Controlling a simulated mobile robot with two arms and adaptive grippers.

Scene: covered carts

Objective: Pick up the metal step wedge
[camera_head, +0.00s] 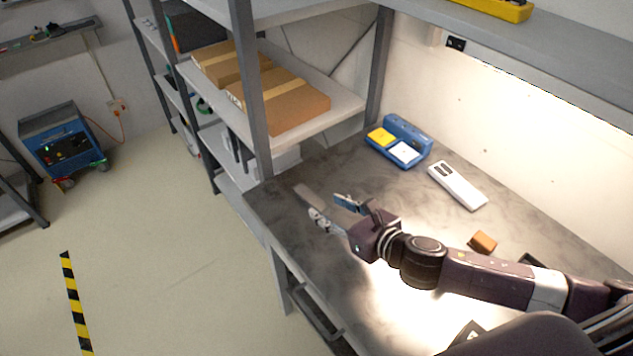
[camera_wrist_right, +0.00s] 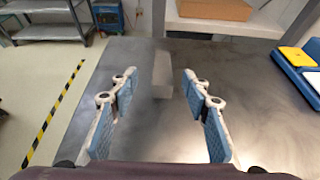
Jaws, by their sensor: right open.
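The metal step wedge (camera_wrist_right: 161,72) is a small grey piece lying on the dark worktop. In the right wrist view it shows ahead of the fingers, between the lines of their tips. In the head view the wedge (camera_head: 306,194) lies near the left edge of the worktop, just past the fingertips. My right gripper (camera_head: 333,210) is open and empty, with its blue-padded fingers wide apart. It also shows in the right wrist view (camera_wrist_right: 156,82). I cannot tell its exact height over the worktop. My left gripper is not in view.
The worktop (camera_head: 275,212) has a blue case (camera_head: 412,135) with yellow and white panels, a white handheld device (camera_head: 457,186) and an orange-brown block (camera_head: 482,242). A shelf with cardboard boxes (camera_head: 290,105) and its grey post (camera_head: 250,100) stand close beyond the wedge.

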